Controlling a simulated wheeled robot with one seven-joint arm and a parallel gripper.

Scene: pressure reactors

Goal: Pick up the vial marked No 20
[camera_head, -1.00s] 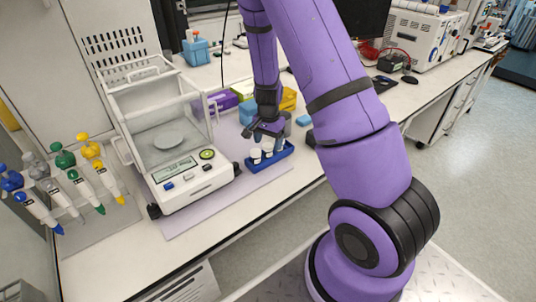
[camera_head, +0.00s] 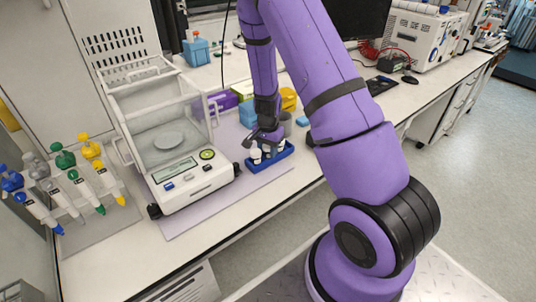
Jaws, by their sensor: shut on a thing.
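A blue rack (camera_head: 270,158) stands on the bench to the right of the balance and holds small vials with white caps. A white-capped vial (camera_head: 255,154) shows at the rack's left side. My gripper (camera_head: 268,142) is low over the rack, its fingers down among the vials, and it is shut on a vial. The gripper and arm hide much of that vial, and I cannot read any number on the vials from here. I cannot tell whether the held vial is still seated in the rack.
A white balance (camera_head: 185,170) with a glass chamber stands close left of the rack. Pipettes in several colours (camera_head: 70,175) hang at the far left. Blue and yellow containers (camera_head: 288,99) stand behind the gripper. A monitor (camera_head: 358,32) and a mouse (camera_head: 410,79) are farther back right.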

